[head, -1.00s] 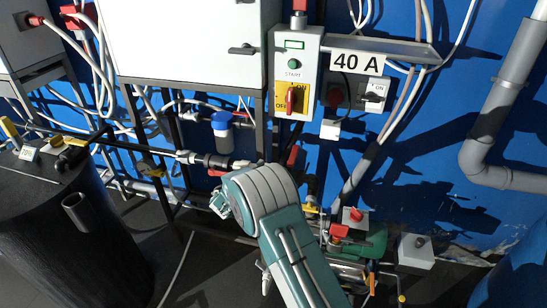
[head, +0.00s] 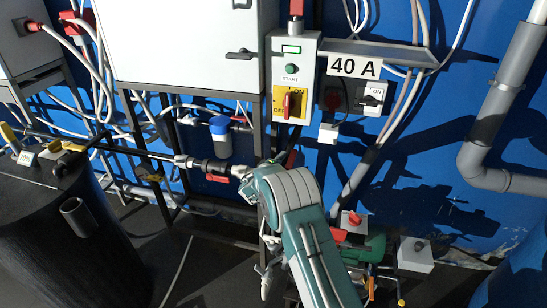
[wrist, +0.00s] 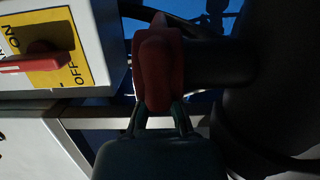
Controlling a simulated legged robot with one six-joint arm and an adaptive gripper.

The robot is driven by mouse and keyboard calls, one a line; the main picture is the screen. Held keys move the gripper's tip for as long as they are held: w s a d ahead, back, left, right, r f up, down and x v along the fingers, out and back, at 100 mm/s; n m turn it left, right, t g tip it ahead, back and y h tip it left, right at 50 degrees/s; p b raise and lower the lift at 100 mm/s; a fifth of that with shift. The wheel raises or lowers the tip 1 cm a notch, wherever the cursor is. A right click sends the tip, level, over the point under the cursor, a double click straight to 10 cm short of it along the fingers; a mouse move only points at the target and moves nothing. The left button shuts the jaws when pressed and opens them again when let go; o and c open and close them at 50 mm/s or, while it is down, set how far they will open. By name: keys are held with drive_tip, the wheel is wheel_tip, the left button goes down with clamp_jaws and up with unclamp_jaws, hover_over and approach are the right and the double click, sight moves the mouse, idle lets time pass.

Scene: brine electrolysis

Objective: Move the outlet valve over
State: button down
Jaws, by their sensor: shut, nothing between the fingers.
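A red valve handle (wrist: 157,72) on a dark pipe fitting is close in front of my gripper (wrist: 160,108) in the wrist view. My fingers are shut with nothing held, and their tips are at the handle's near end. I cannot tell whether they touch it. In the head view my arm hides the gripper. Another red valve handle (head: 216,178) sits on the pipe left of my arm. A small red part (head: 289,158) shows just above my arm. No label tells which one is the outlet valve.
The control box with START button and red ON/OFF switch (head: 291,103) hangs above my arm, and the switch (wrist: 35,62) is close left in the wrist view. A blue-capped filter (head: 220,140), a dark barrel (head: 75,245), the green pump (head: 375,247) and frame bars crowd around.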

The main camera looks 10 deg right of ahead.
drive_tip(key=shift+s+d, duration=0.1)
drive_tip(key=shift+d, duration=0.15)
drive_tip(key=shift+d+m+g+h, duration=0.4)
drive_tip(key=shift+m+g+h, duration=0.4)
drive_tip(key=shift+g+h, duration=0.05)
drive_tip(key=shift+d+m+g+h, duration=0.4)
drive_tip(key=shift+m+g+h, duration=0.4)
drive_tip(key=shift+g+h, duration=0.05)
